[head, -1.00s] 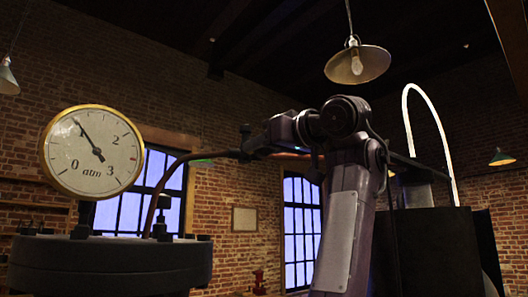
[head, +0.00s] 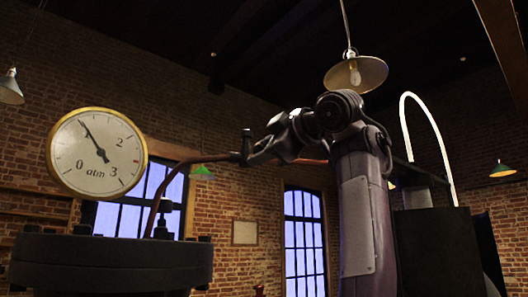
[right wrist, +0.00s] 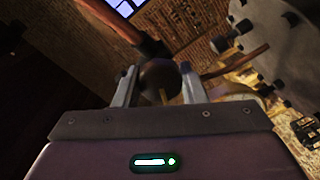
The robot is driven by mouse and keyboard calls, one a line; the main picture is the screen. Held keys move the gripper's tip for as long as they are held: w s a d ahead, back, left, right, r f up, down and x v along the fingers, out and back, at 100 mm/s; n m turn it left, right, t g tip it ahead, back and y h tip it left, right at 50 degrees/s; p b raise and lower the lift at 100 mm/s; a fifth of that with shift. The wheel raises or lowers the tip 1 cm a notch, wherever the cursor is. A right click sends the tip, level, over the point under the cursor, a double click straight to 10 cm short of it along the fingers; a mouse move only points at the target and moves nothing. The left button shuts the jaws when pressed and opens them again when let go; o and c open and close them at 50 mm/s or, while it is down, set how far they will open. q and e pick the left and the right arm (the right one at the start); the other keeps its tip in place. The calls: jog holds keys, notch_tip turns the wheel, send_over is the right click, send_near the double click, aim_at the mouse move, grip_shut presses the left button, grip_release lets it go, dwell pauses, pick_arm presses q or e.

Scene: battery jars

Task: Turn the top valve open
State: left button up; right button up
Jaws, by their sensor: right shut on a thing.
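The top valve shows in the head view as a small dark upright piece (head: 246,141) on a copper pipe. My right gripper (head: 262,152) is at its right side, small and dark there. In the right wrist view my right gripper (right wrist: 158,88) has its two pale fingers on either side of a dark round knob (right wrist: 158,76), shut on it. My left gripper is not in view.
A round gauge (head: 97,152) stands at the left above a dark flanged lid (head: 110,262), its needle between 0 and 2. A copper pipe (head: 205,158) runs from there toward the valve. A dark box (head: 436,250) stands at the right. A lamp (head: 356,72) hangs above.

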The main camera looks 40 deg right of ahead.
jog(key=n, duration=0.4)
jog(key=shift+f+n+h, duration=0.1)
jog(key=shift+n+h, duration=0.2)
dwell(0.3)
jog(key=o, duration=1)
jog(key=shift+w, duration=0.2)
jog(key=shift+s, duration=0.1)
jog(key=s+b, duration=0.1)
jog(key=s, duration=0.1)
jog(key=s+b, duration=0.1)
jog(key=s, duration=0.2)
jog(key=s+b, duration=0.1)
jog(key=s, duration=0.1)
jog(key=shift+s+d+r+b, duration=0.25)
jog(key=shift+r+b, duration=0.05)
jog(key=shift+b, duration=0.05)
